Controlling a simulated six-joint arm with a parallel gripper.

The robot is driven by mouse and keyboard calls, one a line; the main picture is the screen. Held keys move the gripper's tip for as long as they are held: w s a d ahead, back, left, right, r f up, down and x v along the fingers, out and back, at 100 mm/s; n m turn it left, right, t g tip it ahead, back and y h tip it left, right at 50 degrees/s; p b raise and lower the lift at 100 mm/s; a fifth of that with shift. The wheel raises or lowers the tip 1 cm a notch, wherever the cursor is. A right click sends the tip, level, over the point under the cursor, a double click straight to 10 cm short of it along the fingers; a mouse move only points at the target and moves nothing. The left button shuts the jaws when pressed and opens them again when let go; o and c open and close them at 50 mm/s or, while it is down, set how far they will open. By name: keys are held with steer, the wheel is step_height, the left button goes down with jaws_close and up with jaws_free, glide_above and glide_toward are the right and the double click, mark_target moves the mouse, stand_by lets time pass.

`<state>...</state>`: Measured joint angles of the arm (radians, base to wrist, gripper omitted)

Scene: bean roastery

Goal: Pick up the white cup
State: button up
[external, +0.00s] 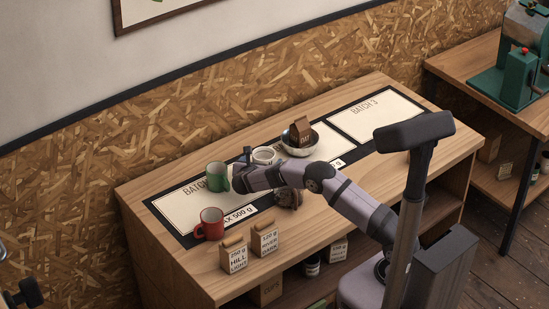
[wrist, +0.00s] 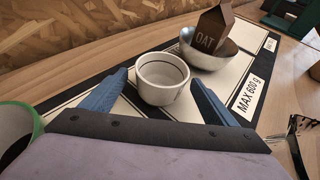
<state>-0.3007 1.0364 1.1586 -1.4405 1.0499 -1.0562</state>
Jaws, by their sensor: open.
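The white cup (wrist: 162,85) stands upright and looks empty, with a thin dark line inside its rim. It also shows in the external view (external: 264,156), partly hidden by my arm. My gripper (wrist: 158,77) is open, with blue fingers to the left and right of the cup. Gaps show between each finger and the cup, and nothing is held. In the external view my gripper (external: 243,172) is low over the table next to the cup; its fingertips are hard to make out there.
A green mug (external: 217,178) stands close to my gripper, at the left edge of the wrist view (wrist: 12,122). A metal bowl (external: 300,150) holding an OAT carton (external: 302,131) stands right of the cup. A red mug (external: 210,223) and two bags are nearer. The BATCH 3 panel (external: 375,117) is clear.

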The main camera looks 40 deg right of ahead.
steer(key=shift+w+d+f, duration=0.1)
steer(key=shift+w+d, duration=0.05)
steer(key=shift+d, duration=0.05)
steer(key=shift+c, duration=0.3)
steer(key=c, duration=1.2)
step_height(320, 180, up, 10)
steer(key=b, duration=0.1)
